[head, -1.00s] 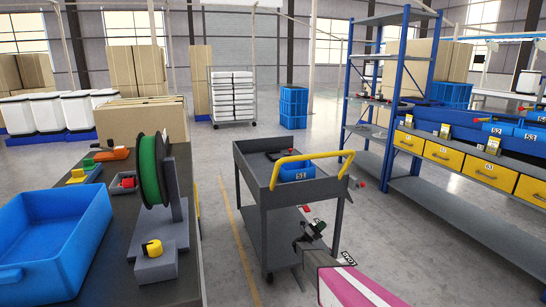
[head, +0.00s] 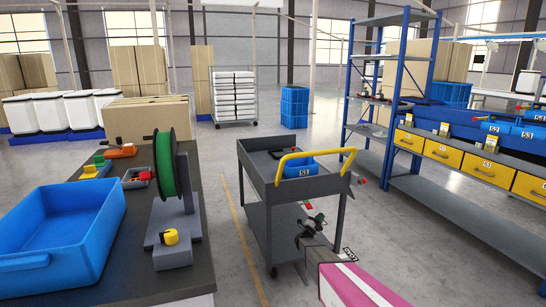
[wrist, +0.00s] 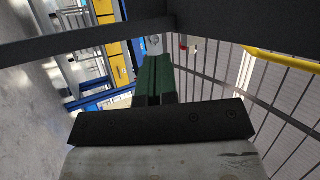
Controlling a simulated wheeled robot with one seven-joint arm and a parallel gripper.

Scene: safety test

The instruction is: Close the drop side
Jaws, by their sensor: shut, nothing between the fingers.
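A dark grey two-level cart (head: 262,180) with a yellow handle (head: 318,154) stands ahead of me. Its tray has upright walls. A grey panel or slanted lower part shows below the tray, but I cannot tell for sure which part is the drop side. My gripper (head: 314,222) is in front of the cart, below its tray and toward the right end. In the wrist view, my dark green fingers (wrist: 154,80) are together and empty. Dark cart bars run above them, with the yellow handle (wrist: 280,60) at right. Contact with the cart cannot be told.
A dark bench (head: 205,240) at left holds a blue bin (head: 112,245), a green spool (head: 165,165) and small parts. A blue rack with yellow drawers (head: 440,154) stands at right. A blue box (head: 300,168) sits in the cart. Floor is open behind the cart.

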